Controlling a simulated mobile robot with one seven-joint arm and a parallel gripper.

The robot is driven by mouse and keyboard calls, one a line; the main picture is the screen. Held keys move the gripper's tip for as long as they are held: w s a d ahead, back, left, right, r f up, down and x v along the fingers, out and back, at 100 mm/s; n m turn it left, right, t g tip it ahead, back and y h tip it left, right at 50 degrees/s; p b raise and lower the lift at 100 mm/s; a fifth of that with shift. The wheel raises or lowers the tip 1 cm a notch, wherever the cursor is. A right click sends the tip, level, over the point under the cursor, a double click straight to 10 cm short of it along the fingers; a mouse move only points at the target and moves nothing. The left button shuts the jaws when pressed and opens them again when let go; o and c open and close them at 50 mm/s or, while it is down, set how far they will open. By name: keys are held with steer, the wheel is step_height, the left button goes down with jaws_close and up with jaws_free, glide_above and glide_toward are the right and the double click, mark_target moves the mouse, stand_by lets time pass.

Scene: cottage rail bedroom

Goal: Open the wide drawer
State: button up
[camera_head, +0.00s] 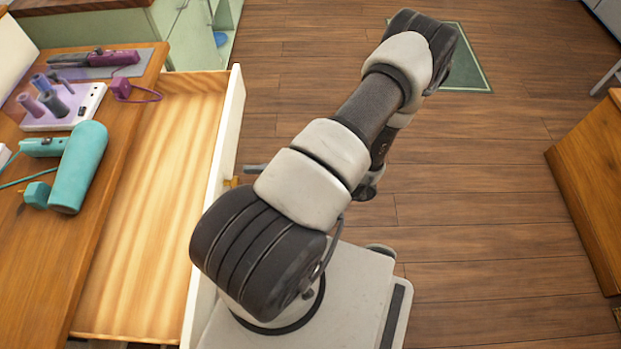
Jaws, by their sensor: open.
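The wide drawer (150,215) is pulled out from under the wooden tabletop at the left, and its pale wood inside is bare where it shows. Its white front panel (233,125) faces right, towards my arm. A small brass-coloured part, seemingly its handle (231,183), shows on the outer face of that panel. My gripper (253,169) is mostly hidden behind my arm link. Only a grey finger tip sticks out beside the handle, close to the front panel. The gripper is open, and I cannot tell whether it touches the handle.
A teal hair dryer (82,165), a purple styling tool (95,58) and a white stand (75,110) lie on the tabletop (60,240). A wooden piece of furniture (590,185) stands at the right. The wooden floor (470,200) between is clear, with a green mat (468,70) beyond.

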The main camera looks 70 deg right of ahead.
steer(key=v, duration=1.5)
steer(key=shift+s+p, duration=0.3)
steer(key=shift+p, duration=0.05)
